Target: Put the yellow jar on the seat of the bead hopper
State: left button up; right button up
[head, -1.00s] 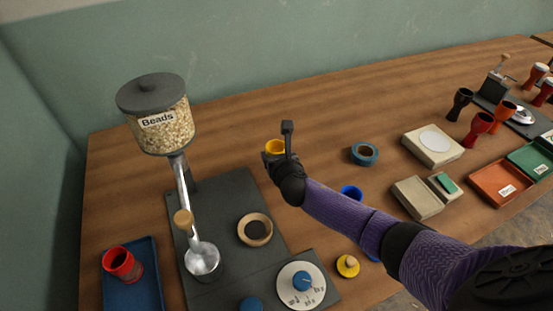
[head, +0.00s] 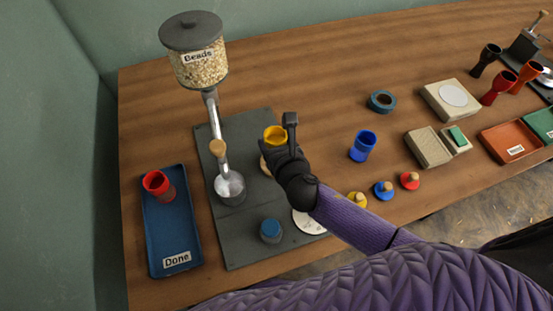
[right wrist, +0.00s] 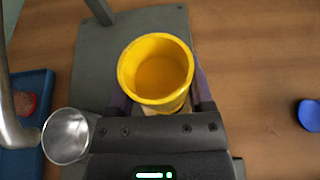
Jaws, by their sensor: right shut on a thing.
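The yellow jar (head: 275,135) is upright, its open mouth facing up, in my right gripper (head: 279,142). The right gripper is shut on it and holds it over the hopper's grey base plate; the jar also shows in the right wrist view (right wrist: 155,68), between the fingers. The bead hopper (head: 198,62) has a clear bin of beads, a slanting metal tube and a metal cup-shaped end (head: 229,186), left of the jar. A wooden ring (head: 264,165) on the plate is mostly hidden behind the jar and gripper. My left gripper is not in view.
A blue tray (head: 158,238) marked Done holds a red jar (head: 158,186) at the left. A blue jar (head: 363,146) and several knobbed lids stand to the right.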

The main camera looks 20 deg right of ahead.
notch_tip(320, 180, down, 5)
jog(key=b, duration=0.2)
jog(key=shift+b, duration=0.4)
jog(key=shift+r, duration=0.3)
jog(key=o, duration=0.9)
jog(key=shift+f, duration=0.15)
jog(key=o, duration=0.4)
jog(key=shift+r+p, duration=0.3)
jog(key=shift+p, duration=0.05)
jog(key=p+v, duration=0.3)
jog(key=v, duration=0.8)
jog(key=shift+f, duration=0.1)
jog(key=shift+s, duration=0.5)
